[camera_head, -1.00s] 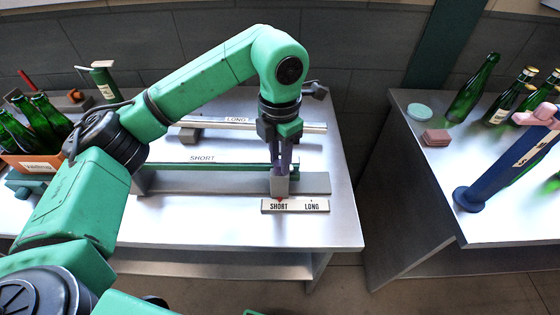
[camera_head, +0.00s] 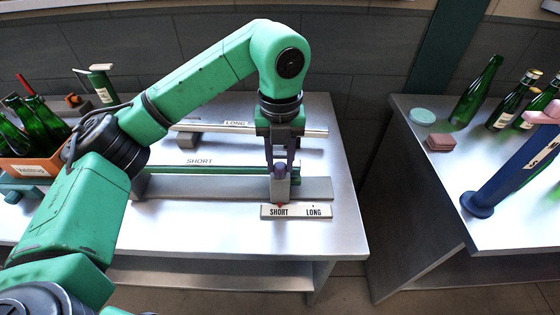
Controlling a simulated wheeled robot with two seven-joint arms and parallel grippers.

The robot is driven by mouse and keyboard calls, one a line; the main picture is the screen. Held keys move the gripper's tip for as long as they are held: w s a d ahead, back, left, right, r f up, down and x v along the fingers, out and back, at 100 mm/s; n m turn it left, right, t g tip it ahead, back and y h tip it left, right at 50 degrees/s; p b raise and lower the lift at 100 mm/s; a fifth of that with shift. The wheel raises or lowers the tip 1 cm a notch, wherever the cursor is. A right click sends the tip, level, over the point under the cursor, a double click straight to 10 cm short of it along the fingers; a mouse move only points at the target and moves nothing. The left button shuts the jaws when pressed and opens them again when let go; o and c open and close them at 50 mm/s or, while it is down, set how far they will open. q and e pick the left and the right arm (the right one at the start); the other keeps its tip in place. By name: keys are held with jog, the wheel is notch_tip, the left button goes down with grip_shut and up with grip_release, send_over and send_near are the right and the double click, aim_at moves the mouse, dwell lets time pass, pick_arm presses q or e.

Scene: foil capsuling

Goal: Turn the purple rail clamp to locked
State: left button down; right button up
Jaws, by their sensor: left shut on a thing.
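The purple rail clamp (camera_head: 280,171) sits on a grey block (camera_head: 280,190) on the grey rail (camera_head: 225,188), just behind the SHORT end of the label plate (camera_head: 297,212). A small red pointer (camera_head: 281,205) is at SHORT. My left gripper (camera_head: 280,166) points down from above and is shut on the purple clamp. The fingers hide part of the clamp, so I cannot tell its exact turn. My right gripper is not in view.
A green bar marked SHORT (camera_head: 210,169) lies behind the rail, and a silver bar marked LONG (camera_head: 315,132) farther back. A bottle crate (camera_head: 35,168) is at left. A blue post (camera_head: 510,172) stands on the right table, past a gap.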

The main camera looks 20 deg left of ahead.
aim_at(280, 165)
pick_arm(q)
jog(key=shift+r+n, duration=0.1)
jog(key=shift+n, duration=1.4)
jog(key=c, duration=0.6)
grip_release()
notch_tip(280, 165, up, 14)
jog(key=p, duration=0.2)
jog(key=shift+r, duration=0.25)
